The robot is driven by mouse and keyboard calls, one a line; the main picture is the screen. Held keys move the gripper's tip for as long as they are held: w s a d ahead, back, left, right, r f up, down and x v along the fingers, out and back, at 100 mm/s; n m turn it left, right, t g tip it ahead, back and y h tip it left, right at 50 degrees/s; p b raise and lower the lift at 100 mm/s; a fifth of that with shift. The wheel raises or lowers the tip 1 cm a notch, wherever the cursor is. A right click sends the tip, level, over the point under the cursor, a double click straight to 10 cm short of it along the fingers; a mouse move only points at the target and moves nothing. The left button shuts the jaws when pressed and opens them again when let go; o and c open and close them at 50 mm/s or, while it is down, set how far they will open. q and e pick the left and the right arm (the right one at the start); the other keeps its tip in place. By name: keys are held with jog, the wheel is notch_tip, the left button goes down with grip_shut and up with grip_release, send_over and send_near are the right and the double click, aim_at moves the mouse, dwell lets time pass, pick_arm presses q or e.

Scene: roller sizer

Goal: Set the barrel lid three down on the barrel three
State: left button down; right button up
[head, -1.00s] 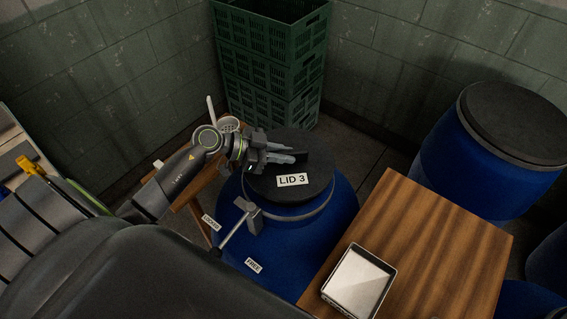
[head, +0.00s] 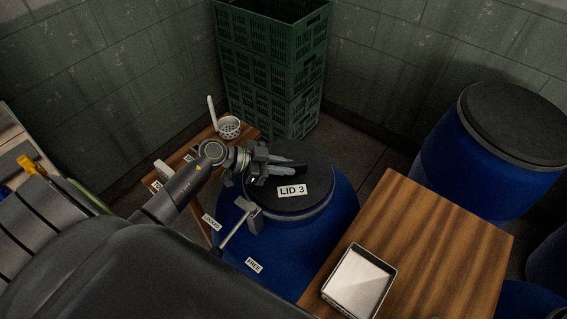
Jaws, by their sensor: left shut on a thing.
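The barrel lid three (head: 312,177), a dark round lid with a white LID 3 label, lies over the top of the blue barrel three (head: 325,232). It covers the opening and looks about level; I cannot tell whether it is fully seated on the rim. My left gripper (head: 290,169) is over the lid's left part, shut on the lid's handle, which is mostly hidden by the fingers. A clamp lever (head: 242,221) stands out on the barrel's near left side, between two small labels, one reading FREE. My right gripper is not in view.
A wooden table (head: 430,235) with a metal tray (head: 359,281) stands at the right front. Green crates (head: 270,70) are stacked behind. A small wooden stand (head: 205,140) with a strainer (head: 229,127) is at the left. Another lidded blue barrel (head: 480,165) is at the right.

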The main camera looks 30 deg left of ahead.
pick_arm(q)
jog(key=c, duration=1.4)
grip_release()
jog(key=shift+o, duration=0.2)
jog(key=shift+r, duration=0.1)
jog(key=shift+r, duration=0.3)
jog(key=b+v, duration=0.2)
jog(key=v, duration=0.8)
jog(key=shift+s+a+r, duration=0.2)
jog(key=shift+s+a, duration=0.05)
jog(key=shift+s+a+r+b, duration=0.35)
jog(key=shift+a, duration=0.15)
